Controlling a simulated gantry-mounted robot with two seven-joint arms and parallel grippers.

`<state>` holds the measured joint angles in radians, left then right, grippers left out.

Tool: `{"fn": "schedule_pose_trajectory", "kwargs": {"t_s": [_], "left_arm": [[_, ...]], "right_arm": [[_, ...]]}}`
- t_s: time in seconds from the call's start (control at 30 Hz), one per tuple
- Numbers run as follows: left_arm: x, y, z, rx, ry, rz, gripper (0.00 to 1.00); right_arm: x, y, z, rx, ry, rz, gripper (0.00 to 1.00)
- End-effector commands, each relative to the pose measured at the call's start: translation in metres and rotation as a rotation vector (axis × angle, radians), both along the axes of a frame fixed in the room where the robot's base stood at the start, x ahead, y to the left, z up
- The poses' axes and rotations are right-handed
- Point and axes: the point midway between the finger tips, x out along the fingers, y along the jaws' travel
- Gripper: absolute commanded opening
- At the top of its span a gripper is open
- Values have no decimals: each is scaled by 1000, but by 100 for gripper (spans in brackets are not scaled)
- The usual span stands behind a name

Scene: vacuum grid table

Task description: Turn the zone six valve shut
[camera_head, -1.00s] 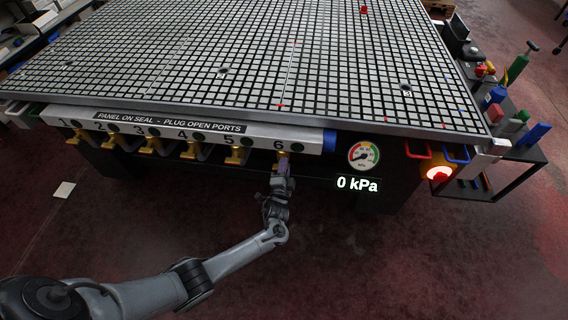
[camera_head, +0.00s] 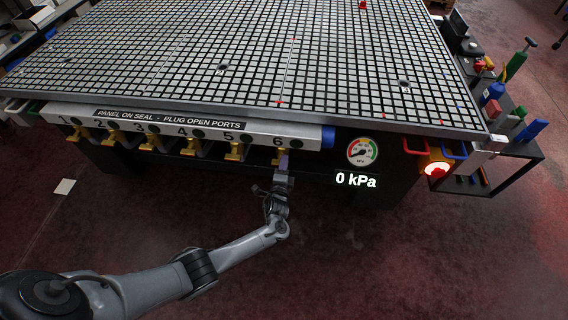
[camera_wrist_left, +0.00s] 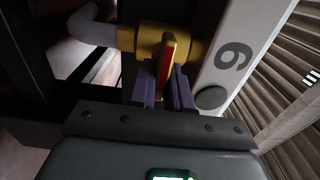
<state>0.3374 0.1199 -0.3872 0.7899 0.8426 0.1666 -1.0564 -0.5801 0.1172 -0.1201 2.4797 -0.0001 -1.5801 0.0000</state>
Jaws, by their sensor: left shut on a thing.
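The zone six valve (camera_head: 280,156) is yellow and sits under the "6" label on the front rail (camera_head: 310,141). In the left wrist view its brass-yellow body (camera_wrist_left: 190,42) joins a grey pipe, and its thin red-and-yellow handle (camera_wrist_left: 167,60) stands between two purple fingers. My left gripper (camera_head: 284,162) is at this valve, shut on the handle; it also shows in the left wrist view (camera_wrist_left: 165,88). The part of the handle deep between the fingers is hidden. My right gripper is not in view.
Other yellow valves, such as valve five (camera_head: 234,152), hang along the rail to the left. A gauge (camera_head: 362,151) and a "0 kPa" display (camera_head: 356,180) are to the right, beside a lit red button (camera_head: 436,170).

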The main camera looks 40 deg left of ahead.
Motion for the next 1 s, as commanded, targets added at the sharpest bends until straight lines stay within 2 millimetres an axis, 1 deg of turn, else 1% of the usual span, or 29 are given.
{"fn": "schedule_pose_trajectory", "kwargs": {"t_s": [0.1, 0.13, 0.23, 0.27, 0.53, 0.67, 0.77, 1.0], "left_arm": [[0, 0, 0, 2, 1, 0, 0], [0, 0, 0, 2, 1, 0, 21], [0, 0, 0, 2, 1, 0, 36], [0, 0, 0, 1, 0, 0, 38], [-1, 0, 0, 0, 1, 0, 38], [-5, -4, 1, -1, 1, -1, 38], [-15, -9, 1, -1, 2, -2, 38], [-51, -29, 2, -1, 4, -1, 38]], "right_arm": [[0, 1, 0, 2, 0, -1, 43], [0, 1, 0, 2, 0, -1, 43], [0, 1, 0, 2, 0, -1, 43], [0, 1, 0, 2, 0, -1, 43], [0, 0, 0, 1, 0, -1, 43], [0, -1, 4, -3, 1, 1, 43], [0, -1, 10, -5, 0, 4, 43], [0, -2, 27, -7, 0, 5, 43]]}}
